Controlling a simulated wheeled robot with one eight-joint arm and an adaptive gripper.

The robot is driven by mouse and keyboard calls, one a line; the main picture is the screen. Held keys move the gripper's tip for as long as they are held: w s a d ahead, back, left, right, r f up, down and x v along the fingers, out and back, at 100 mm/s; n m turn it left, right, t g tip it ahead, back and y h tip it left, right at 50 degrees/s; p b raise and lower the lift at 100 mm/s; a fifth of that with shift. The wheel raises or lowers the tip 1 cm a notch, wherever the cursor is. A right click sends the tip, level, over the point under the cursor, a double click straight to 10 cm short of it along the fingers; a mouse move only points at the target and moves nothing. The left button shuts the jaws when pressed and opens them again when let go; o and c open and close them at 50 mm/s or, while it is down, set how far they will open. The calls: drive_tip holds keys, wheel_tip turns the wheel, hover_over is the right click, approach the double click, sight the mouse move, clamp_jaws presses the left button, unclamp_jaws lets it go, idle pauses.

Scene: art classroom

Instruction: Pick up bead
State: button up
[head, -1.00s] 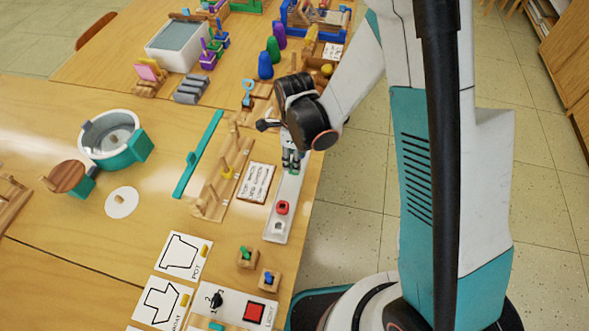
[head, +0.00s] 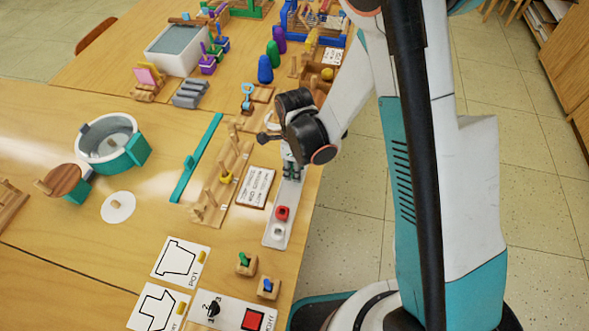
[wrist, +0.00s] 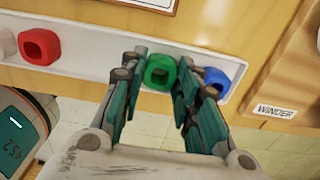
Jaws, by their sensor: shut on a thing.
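A white tray strip (wrist: 95,52) holds a row of chunky beads with square holes. In the wrist view the green bead (wrist: 160,73) is between the two fingers of my gripper (wrist: 161,66), which is shut on it. The bead is still at the strip; I cannot tell if it is lifted. The blue bead (wrist: 222,76) is close to the right finger and partly hidden by it. The red bead (wrist: 40,46) and the white bead (wrist: 6,45) lie to the left, clear of the fingers. In the head view my gripper (head: 291,172) points down at the strip's far end.
A wooden peg rack (head: 224,190) and a text sign (head: 255,186) stand left of the strip (head: 287,205). The table's right edge runs close along the strip, with open floor beyond. A "WINDER" label (wrist: 276,113) is right of the strip in the wrist view.

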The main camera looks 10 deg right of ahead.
wheel_tip(320, 180, up, 20)
drive_tip(key=p, duration=0.6)
drive_tip(key=shift+p, duration=0.35)
